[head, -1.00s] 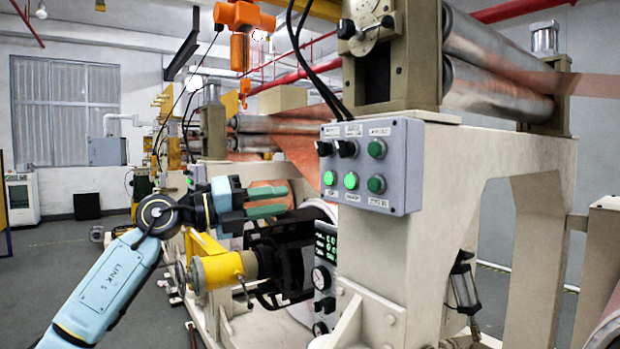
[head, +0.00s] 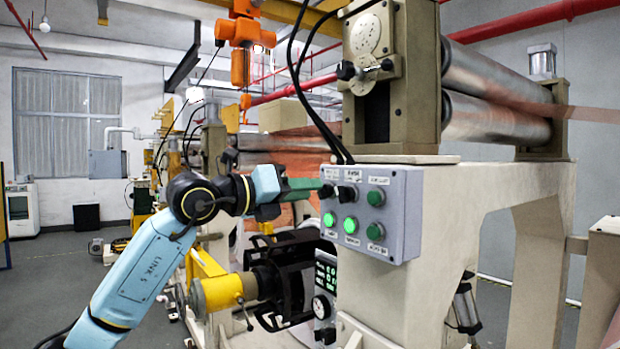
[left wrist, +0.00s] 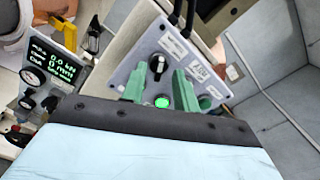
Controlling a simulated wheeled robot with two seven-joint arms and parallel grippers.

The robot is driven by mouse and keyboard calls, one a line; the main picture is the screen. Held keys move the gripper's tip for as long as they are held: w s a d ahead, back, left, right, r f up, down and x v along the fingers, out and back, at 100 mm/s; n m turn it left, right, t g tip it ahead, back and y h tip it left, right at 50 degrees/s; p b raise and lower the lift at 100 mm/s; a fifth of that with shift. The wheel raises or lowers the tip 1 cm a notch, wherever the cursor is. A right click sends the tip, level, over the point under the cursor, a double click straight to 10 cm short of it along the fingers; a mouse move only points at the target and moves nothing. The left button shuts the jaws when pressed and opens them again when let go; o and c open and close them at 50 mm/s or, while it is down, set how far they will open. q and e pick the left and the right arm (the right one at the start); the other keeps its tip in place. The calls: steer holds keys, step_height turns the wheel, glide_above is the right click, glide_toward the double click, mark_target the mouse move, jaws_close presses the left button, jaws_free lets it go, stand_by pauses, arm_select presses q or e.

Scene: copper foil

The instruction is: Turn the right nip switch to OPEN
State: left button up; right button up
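A grey control box (head: 400,215) carries two black knob switches side by side in its top row. The left knob (head: 326,191) and the right knob (head: 347,193) show in the head view; their labels are too small to read. My left gripper (head: 312,190) points at the box from the left, its tips close to the left knob. In the left wrist view the green fingers (left wrist: 158,85) stand apart with nothing held. One black knob (left wrist: 158,66) shows beyond the gap; the other appears hidden behind the right finger. Contact cannot be told. My right gripper is not in view.
A green button (head: 375,197) sits right of the knobs. Below are two lit green buttons (head: 350,225) and a darker one (head: 374,231). Black cables (head: 318,112) hang above the box. A black chuck (head: 282,275) and a gauge panel (head: 325,285) lie below my arm.

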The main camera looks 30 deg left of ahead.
arm_select(q)
steer(key=shift+x, duration=0.9)
jaws_close()
